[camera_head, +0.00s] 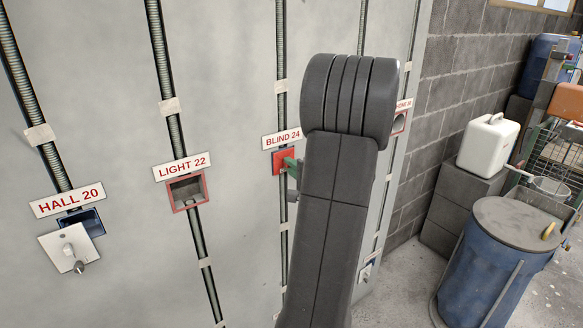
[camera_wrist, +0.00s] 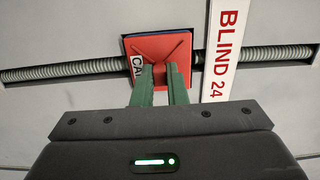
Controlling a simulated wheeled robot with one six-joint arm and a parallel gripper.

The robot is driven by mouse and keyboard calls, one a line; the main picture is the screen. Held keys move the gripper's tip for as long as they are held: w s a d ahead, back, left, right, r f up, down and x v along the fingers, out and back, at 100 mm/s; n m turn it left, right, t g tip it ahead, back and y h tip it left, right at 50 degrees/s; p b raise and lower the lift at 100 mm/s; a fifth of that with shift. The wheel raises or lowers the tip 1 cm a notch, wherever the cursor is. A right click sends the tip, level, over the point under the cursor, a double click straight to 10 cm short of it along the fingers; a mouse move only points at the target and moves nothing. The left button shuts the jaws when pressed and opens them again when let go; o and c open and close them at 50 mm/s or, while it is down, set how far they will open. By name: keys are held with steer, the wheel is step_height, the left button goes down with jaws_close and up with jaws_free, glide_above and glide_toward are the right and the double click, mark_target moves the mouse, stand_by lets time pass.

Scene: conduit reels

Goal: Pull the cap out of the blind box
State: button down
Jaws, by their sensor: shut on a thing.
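The red cap (camera_head: 281,161) sits at the blind box, just below the "BLIND 24" label (camera_head: 283,139). In the wrist view the cap (camera_wrist: 143,47) is a red square plate with a small tab, seen over a thin blue edge of the box (camera_wrist: 126,46). My gripper (camera_wrist: 166,74) has green fingers closed on the cap's tab. In the head view the green fingers (camera_head: 291,168) reach the cap from the right, and my dark arm hides part of the wall beside it. Whether the cap is seated or slightly out I cannot tell.
Left along the wall are an open red-framed box (camera_head: 187,192) under "LIGHT 22" and a blue box (camera_head: 82,222) under "HALL 20" with its plate hanging. Corrugated conduits (camera_head: 171,100) run down the wall. A blue barrel (camera_head: 496,262) and white canister (camera_head: 487,141) stand right.

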steer(key=shift+s+d, duration=0.1)
steer(key=shift+s, duration=0.05)
steer(key=shift+s+d+b, duration=0.2)
steer(key=shift+b, duration=0.1)
steer(key=shift+s+d, duration=0.25)
steer(key=shift+s, duration=0.15)
steer(key=shift+f+b, duration=0.1)
steer(key=shift+b, duration=0.75)
steer(key=shift+b+v, duration=0.95)
steer(key=shift+v, duration=1.6)
